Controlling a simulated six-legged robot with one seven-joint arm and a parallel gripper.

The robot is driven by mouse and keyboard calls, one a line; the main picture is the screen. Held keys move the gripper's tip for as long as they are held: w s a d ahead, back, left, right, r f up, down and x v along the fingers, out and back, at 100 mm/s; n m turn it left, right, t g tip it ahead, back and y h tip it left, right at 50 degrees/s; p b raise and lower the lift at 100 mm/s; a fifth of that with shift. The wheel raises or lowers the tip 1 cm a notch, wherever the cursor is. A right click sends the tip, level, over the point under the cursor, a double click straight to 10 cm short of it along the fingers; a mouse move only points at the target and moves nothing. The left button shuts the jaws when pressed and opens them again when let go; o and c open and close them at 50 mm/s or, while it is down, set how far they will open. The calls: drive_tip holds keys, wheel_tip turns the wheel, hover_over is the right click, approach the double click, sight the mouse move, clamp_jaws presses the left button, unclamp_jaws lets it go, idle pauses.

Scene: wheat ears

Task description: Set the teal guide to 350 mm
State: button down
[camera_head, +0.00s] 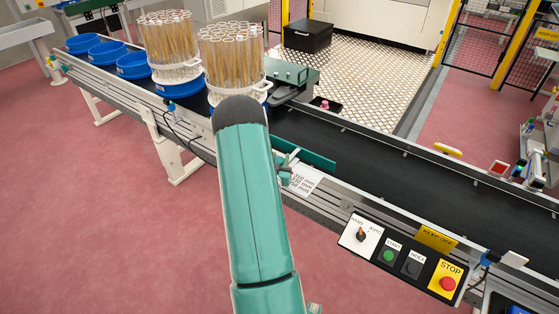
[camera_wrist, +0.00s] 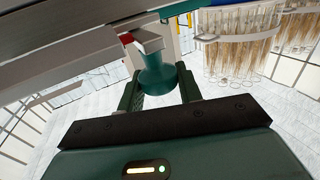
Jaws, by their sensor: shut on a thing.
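The teal guide (camera_head: 308,155) is a long flat bar along the near side of the dark conveyor belt, partly hidden by my arm. In the wrist view its teal knob (camera_wrist: 158,78) sits between the two fingers of my gripper (camera_wrist: 160,88), which is shut on it. A small red mark (camera_wrist: 127,38) shows beside the knob on a pale metal block. In the head view my gripper (camera_head: 287,168) is mostly hidden behind my arm at the rail. A white label (camera_head: 302,181) with several mm values lies beside it; the guide's present setting cannot be read.
Two white racks of wheat ears (camera_head: 170,45) (camera_head: 232,55) stand on blue bases on the belt (camera_head: 400,178) at the upper left. Empty blue trays (camera_head: 108,52) are farther left. A control panel (camera_head: 402,255) with a red STOP button is at lower right. The belt's right stretch is clear.

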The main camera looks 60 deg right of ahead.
drive_tip(key=shift+w+a+f, duration=0.1)
drive_tip(key=shift+w+a, duration=0.1)
drive_tip(key=shift+a, duration=0.95)
drive_tip(key=shift+w+a, duration=0.2)
drive_tip(key=shift+a, duration=0.9)
drive_tip(key=c, duration=1)
unclamp_jaws()
drive_tip(key=shift+a, duration=0.1)
drive_tip(key=v, duration=1.3)
drive_tip(key=shift+s+a, duration=0.25)
